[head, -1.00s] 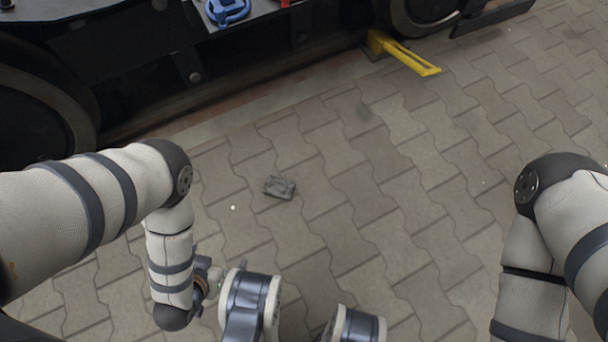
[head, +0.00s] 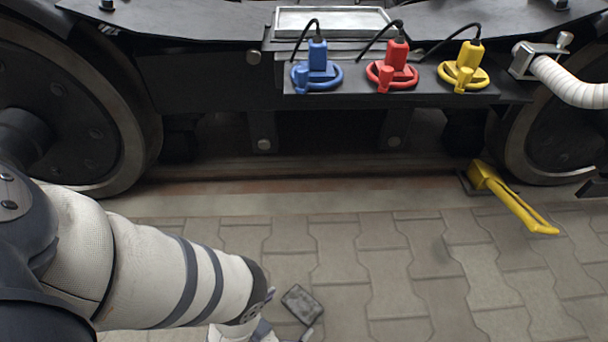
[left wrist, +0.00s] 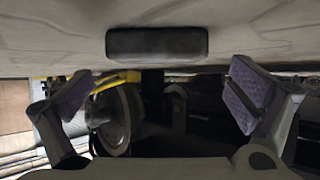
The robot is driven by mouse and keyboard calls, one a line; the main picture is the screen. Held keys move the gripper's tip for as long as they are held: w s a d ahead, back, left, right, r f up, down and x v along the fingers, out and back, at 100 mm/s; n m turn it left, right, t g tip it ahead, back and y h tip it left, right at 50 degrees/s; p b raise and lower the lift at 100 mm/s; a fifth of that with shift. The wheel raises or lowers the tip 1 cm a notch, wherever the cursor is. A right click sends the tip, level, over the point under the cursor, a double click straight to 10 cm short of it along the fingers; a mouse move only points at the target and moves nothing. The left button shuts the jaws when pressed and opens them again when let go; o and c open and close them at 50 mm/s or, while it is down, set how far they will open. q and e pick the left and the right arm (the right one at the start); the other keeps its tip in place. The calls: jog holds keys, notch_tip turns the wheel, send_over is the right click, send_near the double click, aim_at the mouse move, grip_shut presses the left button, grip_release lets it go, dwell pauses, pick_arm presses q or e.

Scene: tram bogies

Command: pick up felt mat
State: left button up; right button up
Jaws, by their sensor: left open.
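The felt mat (head: 302,304) is a small dark grey rectangle lying on the paving at the lower middle of the head view. In the left wrist view, a dark rounded block that looks like the mat (left wrist: 157,42) lies on the pale ground at the top of the picture. My left gripper (left wrist: 163,95) is open and empty, its two purple-padded fingers wide apart on either side of the mat's line, with a gap to it. In the head view, my left wrist is beside the mat and the gripper is mostly cut off by the bottom edge. My right gripper is out of view.
The dark bogie with large wheels (head: 75,105) stands behind the paving. It carries blue (head: 317,72), red (head: 391,72) and yellow (head: 463,74) handled plugs. A yellow wheel chock (head: 512,200) sits by the right wheel. The paving (head: 410,290) right of the mat is clear.

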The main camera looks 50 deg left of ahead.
aim_at(301, 305)
pick_arm(q)
jog(key=b+x, duration=0.1)
jog(key=x, duration=0.2)
jog(key=shift+w+d+f, duration=0.1)
jog(key=shift+w+f, duration=0.15)
jog(key=shift+w, duration=0.1)
jog(key=c, duration=1.1)
jog(key=shift+r, duration=0.1)
